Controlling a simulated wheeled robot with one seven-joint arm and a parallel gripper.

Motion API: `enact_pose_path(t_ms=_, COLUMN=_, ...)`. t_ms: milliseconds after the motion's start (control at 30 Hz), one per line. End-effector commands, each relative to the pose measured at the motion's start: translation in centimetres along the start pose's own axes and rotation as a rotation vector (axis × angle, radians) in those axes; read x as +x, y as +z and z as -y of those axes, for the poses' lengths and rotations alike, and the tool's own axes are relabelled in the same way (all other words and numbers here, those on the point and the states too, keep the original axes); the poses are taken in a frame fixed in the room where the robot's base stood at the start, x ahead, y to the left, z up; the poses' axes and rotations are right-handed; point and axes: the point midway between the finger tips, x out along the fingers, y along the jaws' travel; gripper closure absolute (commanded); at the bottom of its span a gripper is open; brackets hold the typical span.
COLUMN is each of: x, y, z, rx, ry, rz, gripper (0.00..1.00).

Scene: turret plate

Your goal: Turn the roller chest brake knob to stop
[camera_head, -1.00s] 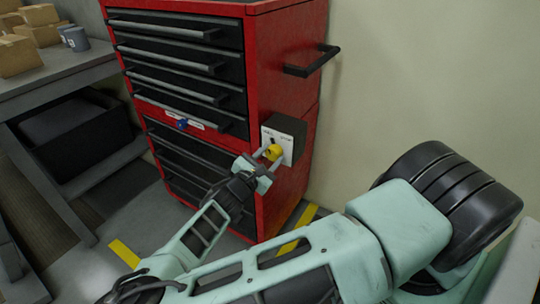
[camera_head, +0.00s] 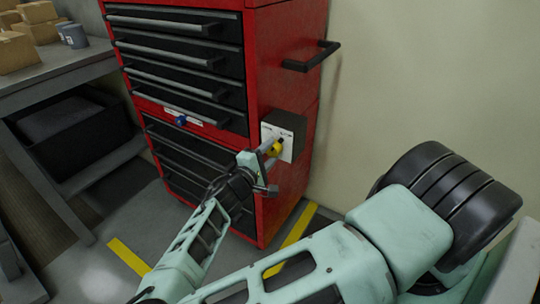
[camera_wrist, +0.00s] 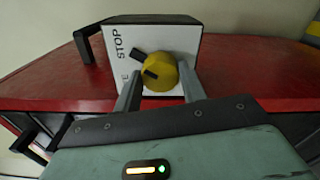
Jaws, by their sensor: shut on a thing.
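The yellow brake knob (camera_head: 275,149) sits on a white plate (camera_head: 289,155) on the roller chest's right side. In the wrist view, the knob (camera_wrist: 163,78) has a black pointer that reaches up and left, towards the side with the STOP lettering (camera_wrist: 118,45). A second label below STOP is mostly hidden by a finger. My gripper (camera_head: 266,147) is shut on the knob, with one finger on each side of it in the wrist view (camera_wrist: 160,88). The roller chest (camera_head: 285,70) is red with black drawers.
A black side handle (camera_head: 312,58) juts out above the plate. A small blue knob (camera_head: 181,121) is on the chest's front. A grey bench (camera_head: 60,70) with boxes stands at the left. A plain wall (camera_head: 430,80) is at the right.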

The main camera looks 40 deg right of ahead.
Motion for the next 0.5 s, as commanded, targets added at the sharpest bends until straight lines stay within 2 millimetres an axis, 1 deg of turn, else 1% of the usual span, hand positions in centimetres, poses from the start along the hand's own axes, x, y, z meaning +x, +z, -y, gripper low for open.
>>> enact_pose_path(t_ms=200, x=0.0, y=0.01, z=-0.2, rx=0.141, ry=0.006, rz=0.001, gripper=0.82)
enact_pose_path(t_ms=500, x=-0.02, y=0.0, z=-0.36, rx=0.239, ry=0.006, rz=0.0, gripper=0.82)
